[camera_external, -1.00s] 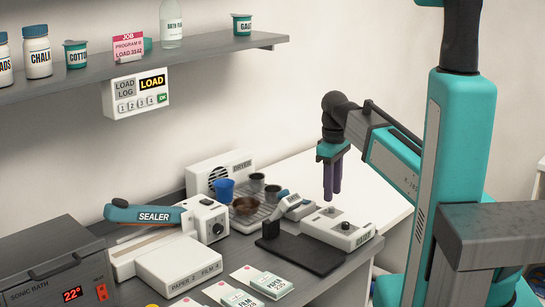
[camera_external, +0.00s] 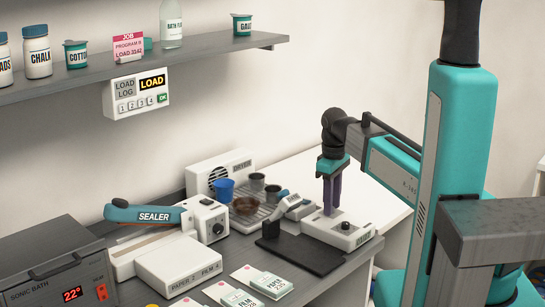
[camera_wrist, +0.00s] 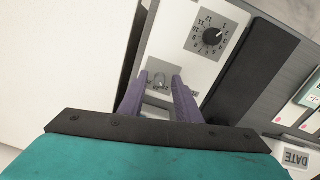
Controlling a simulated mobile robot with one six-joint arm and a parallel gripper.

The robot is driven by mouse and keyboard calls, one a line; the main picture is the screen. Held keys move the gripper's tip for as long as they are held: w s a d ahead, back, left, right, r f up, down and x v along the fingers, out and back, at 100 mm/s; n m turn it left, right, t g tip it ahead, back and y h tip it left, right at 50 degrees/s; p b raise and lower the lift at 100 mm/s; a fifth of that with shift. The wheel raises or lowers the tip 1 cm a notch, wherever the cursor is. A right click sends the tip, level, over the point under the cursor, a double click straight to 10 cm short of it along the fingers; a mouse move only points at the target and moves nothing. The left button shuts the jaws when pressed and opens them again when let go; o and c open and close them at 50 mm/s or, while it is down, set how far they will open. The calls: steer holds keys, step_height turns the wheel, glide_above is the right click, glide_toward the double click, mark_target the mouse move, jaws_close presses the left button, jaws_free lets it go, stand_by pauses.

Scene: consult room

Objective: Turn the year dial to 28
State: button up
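The white dial unit (camera_external: 358,240) stands on the bench, with one black knob (camera_external: 345,226) visible in the external view. In the wrist view a dial (camera_wrist: 212,37) numbered up to 12 shows on its face. A second, smaller grey knob (camera_wrist: 158,78) shows between my fingers; its markings are too small to read surely. My gripper (camera_external: 329,212) points straight down at the unit's rear left end, fingers low over its top. In the wrist view my purple fingers (camera_wrist: 158,92) are apart, one on each side of the grey knob. I cannot tell whether they touch it.
A rack with cups (camera_external: 248,206) and the sealer (camera_external: 205,218) stand left. Film and paper packs (camera_external: 270,284) lie in front.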

jaws_close()
steer(key=shift+m, duration=0.4)
steer(key=m, duration=0.8)
steer(key=shift+w+p, duration=0.1)
steer(key=shift+p, duration=0.25)
steer(key=shift+o, duration=0.9)
jaws_free()
